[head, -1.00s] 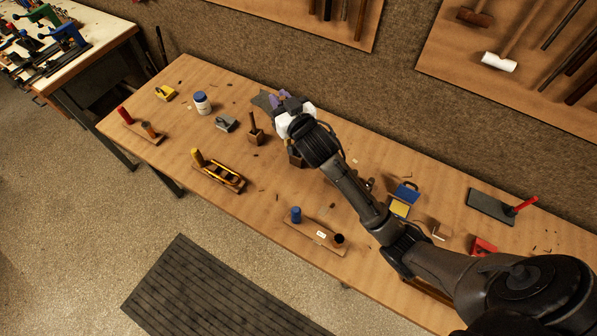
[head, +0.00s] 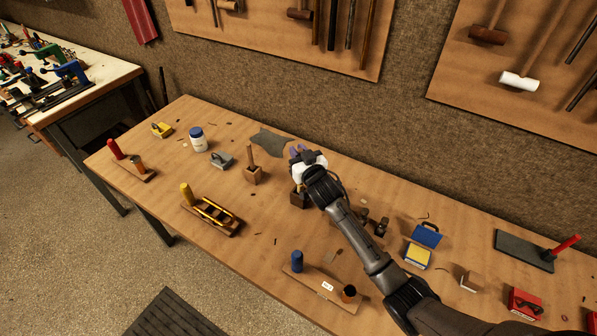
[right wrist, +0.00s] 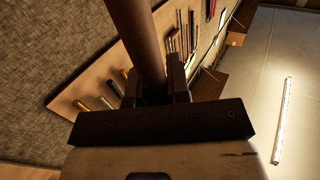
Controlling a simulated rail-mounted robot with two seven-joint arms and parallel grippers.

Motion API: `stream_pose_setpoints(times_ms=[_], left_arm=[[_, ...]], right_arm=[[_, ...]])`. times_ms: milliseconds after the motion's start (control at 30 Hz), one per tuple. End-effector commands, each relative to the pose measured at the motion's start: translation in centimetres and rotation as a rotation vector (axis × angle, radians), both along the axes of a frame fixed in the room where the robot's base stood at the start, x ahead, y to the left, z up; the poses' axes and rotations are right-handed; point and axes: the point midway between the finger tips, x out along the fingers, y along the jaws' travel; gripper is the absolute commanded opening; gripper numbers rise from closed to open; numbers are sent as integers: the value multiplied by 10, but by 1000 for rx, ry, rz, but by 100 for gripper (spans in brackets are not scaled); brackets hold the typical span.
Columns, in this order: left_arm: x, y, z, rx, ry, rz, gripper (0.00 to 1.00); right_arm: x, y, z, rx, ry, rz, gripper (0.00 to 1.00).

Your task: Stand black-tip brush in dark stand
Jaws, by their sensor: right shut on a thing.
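My right gripper (head: 301,156) is above and just behind a dark block stand (head: 298,199) on the bench, partly covering the view of it. In the right wrist view the gripper's fingers (right wrist: 157,92) are shut on a brown round handle (right wrist: 138,35), which I take to be the brush. The brush's black tip is hidden in both views. I cannot tell whether the brush touches the stand. My left gripper is not in view.
A lighter wooden block (head: 253,176) with an upright stick stands left of the dark stand. A grey cloth (head: 270,141) lies behind. Small dark parts (head: 380,228) lie right.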

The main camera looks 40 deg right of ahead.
Motion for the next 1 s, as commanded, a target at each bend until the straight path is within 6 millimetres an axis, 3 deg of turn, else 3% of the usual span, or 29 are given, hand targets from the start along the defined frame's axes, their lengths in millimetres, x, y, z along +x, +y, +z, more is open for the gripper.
stream_pose_setpoints(times_ms=[267, 533, 967, 1000], left_arm=[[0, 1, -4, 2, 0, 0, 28], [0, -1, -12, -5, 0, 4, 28], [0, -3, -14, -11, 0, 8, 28], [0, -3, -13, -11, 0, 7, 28]], right_arm=[[0, 0, -17, 0, 0, -1, 0], [0, 0, -48, 1, 1, 0, 0], [0, 0, -53, 1, -1, 0, 0], [0, 0, -52, 0, -1, 0, 20]])
